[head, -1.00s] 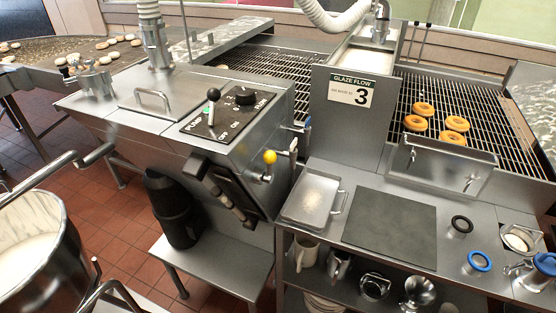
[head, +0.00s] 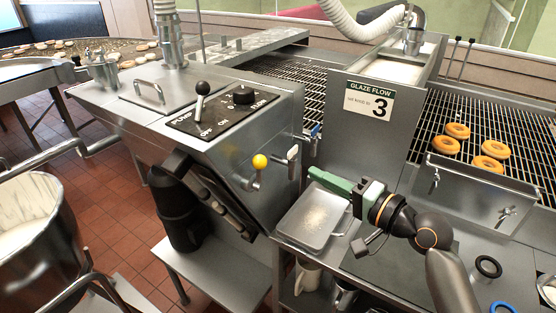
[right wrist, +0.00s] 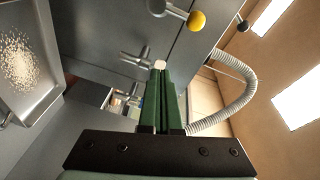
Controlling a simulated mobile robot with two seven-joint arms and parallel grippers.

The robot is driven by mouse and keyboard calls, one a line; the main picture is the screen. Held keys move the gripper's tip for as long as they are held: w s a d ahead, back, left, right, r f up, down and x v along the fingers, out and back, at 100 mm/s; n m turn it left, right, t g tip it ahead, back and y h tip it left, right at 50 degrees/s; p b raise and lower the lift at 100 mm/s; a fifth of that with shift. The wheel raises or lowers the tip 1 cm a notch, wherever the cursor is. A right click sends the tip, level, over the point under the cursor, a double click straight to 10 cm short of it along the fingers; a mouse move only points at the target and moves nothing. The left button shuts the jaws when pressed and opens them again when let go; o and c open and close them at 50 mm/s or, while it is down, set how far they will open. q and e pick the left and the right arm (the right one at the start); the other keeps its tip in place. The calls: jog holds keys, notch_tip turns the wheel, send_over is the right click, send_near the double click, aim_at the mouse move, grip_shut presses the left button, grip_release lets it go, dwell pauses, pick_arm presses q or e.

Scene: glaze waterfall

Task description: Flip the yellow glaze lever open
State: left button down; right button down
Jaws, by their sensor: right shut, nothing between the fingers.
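The yellow glaze lever's round knob (head: 260,161) is on the front of the steel glaze machine, on a short metal stem. It also shows at the top of the right wrist view (right wrist: 196,21), up and right of my fingertips. My right gripper (head: 313,173) has green fingers, shut and empty, and points left toward the machine front. In the head view its tips are right of the yellow knob and slightly lower, apart from it. In the right wrist view the shut fingers (right wrist: 164,68) overlap a white-tipped handle behind them; contact cannot be told. My left gripper is not in view.
A white-tipped handle (head: 293,153) and a blue-tipped lever (head: 316,130) sit right of the yellow knob. A black-knobbed pump lever (head: 202,87) stands on top. A metal tray (head: 290,228) lies below my right gripper. Donuts (head: 458,131) rest on the rack.

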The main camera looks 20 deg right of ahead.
aim_at(260, 174)
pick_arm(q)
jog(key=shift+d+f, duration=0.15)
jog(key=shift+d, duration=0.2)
pick_arm(e)
notch_tip(260, 174, up, 4)
jog(key=shift+s+f+y, duration=0.15)
jog(key=shift+f+y, duration=0.05)
jog(key=shift+y, duration=0.6)
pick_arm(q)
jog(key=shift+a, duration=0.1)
pick_arm(e)
jog(key=shift+a, duration=0.1)
jog(key=p+x, duration=0.1)
jog(key=x, duration=0.9)
jog(key=shift+r, duration=0.1)
jog(key=shift+s+a+f+p, duration=0.15)
jog(key=shift+s+a, duration=0.3)
jog(key=shift+s, duration=0.15)
jog(key=shift+s+a+f+p, duration=0.2)
jog(key=shift+s+a, duration=0.25)
jog(key=shift+s, duration=0.15)
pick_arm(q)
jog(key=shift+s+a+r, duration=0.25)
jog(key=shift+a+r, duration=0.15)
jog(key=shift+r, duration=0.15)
pick_arm(e)
jog(key=shift+s+a+f, duration=0.1)
jog(key=shift+s+a, duration=0.15)
jog(key=shift+s, duration=0.1)
